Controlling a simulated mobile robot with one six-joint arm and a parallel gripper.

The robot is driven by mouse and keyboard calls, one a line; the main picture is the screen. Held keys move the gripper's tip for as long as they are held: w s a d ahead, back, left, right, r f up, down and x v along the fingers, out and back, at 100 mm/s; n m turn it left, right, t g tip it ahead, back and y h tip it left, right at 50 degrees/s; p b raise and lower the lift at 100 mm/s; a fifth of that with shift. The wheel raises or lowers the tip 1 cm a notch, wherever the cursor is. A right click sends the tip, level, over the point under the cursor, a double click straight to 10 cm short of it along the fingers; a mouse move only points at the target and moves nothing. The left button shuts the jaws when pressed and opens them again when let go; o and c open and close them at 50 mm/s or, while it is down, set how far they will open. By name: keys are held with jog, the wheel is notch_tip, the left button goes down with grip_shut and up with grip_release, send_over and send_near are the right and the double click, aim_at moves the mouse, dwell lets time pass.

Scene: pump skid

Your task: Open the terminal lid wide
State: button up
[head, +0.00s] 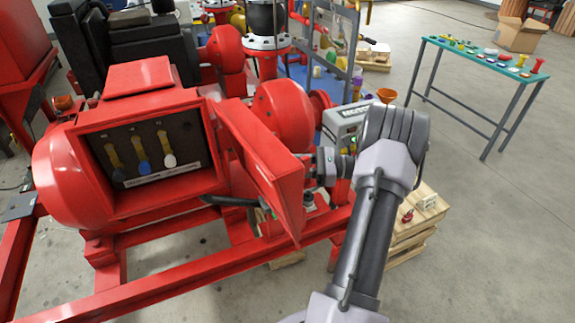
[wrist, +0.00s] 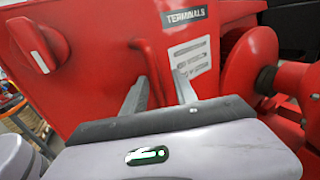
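The terminal lid (head: 262,165) is a red panel on the right side of the red terminal box (head: 150,198). It stands swung out, well away from the box opening, and I see three coloured lugs inside. In the wrist view the lid's outer face (wrist: 105,65) carries a "TERMINALS" label, a red bar handle (wrist: 148,62) and a red knob (wrist: 38,45) with a white mark. My gripper (head: 312,165) is at the lid's outer face. In the wrist view my gripper (wrist: 160,88) has its fingers apart, with the handle's lower part between them. A gap shows on the right.
The red motor and pump parts (head: 285,112) stand behind the lid. A red base rail (head: 190,280) runs in front. A wooden pallet (head: 415,225) stands right of my arm, and a green-topped table (head: 485,57) is farther right. Open floor lies between them.

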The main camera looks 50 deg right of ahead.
jog(key=shift+s, duration=0.1)
jog(key=p+v, duration=0.2)
jog(key=v, duration=1.5)
jog(key=shift+d, duration=0.2)
jog(key=shift+s, duration=0.1)
